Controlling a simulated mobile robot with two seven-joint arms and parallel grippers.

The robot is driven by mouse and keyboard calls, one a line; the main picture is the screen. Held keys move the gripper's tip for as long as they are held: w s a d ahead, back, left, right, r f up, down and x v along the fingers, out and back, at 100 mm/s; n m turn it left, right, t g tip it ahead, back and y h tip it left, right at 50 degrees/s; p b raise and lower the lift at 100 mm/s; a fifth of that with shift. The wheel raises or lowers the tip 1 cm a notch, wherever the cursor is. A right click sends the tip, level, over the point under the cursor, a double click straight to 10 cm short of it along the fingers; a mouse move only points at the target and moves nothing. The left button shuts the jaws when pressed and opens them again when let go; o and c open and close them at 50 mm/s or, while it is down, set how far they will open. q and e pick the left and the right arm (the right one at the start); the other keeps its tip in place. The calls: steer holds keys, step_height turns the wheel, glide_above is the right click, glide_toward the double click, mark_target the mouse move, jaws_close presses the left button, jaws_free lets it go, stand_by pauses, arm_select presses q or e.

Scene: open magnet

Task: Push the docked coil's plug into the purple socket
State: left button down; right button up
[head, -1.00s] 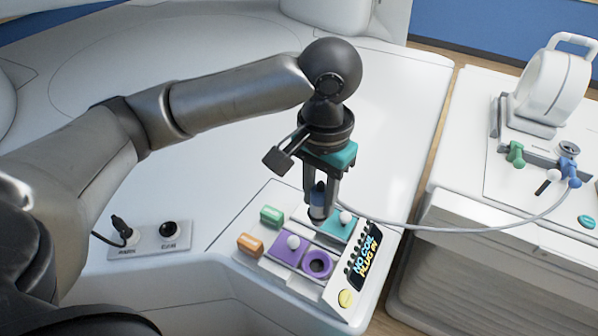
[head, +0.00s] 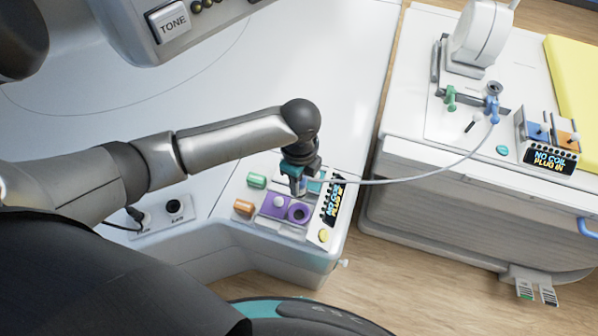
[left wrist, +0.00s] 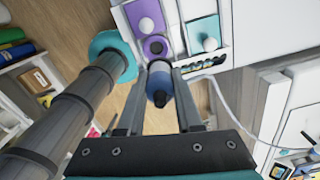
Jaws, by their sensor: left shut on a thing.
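My left gripper (head: 298,186) is shut on the plug, a blue-grey cylinder with a dark end (left wrist: 160,84) seen between the fingers in the left wrist view. The purple socket (head: 298,212) is a round ring on the panel; it also shows in the left wrist view (left wrist: 155,46), just beyond the plug. In the head view the plug is on the far side of the ring, which is uncovered. The gap between them is hard to judge. A pale cable (head: 400,180) runs from the plug to the cart. The white coil (head: 482,38) stands docked there. My right gripper is not in view.
The panel has a purple plate with a white knob (head: 279,203), a teal plate, green (head: 257,180) and orange (head: 244,208) blocks, a yellow button (head: 323,236) and a "NO COIL PLUG IN" display (head: 334,200). A floor gap separates the bed from the cart (head: 420,165).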

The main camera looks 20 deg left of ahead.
arm_select(q)
steer(key=shift+s+d+m+p, duration=0.1)
steer(key=shift+s+m+p, duration=0.35)
steer(key=shift+m, duration=0.35)
steer(key=shift+f+m, duration=0.3)
steer(key=shift+f, duration=0.05)
steer(key=shift+f+b, duration=0.85)
steer(key=shift+b, duration=0.2)
step_height(320, 180, down, 5)
steer(key=b, duration=0.5)
steer(key=shift+r, duration=0.2)
step_height(320, 180, down, 2)
steer(key=shift+f+b, duration=0.1)
steer(key=shift+b, duration=0.4)
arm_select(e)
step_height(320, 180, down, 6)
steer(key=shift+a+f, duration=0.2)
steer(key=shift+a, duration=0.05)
arm_select(q)
steer(key=shift+f+b, duration=0.85)
steer(key=shift+f, duration=0.75)
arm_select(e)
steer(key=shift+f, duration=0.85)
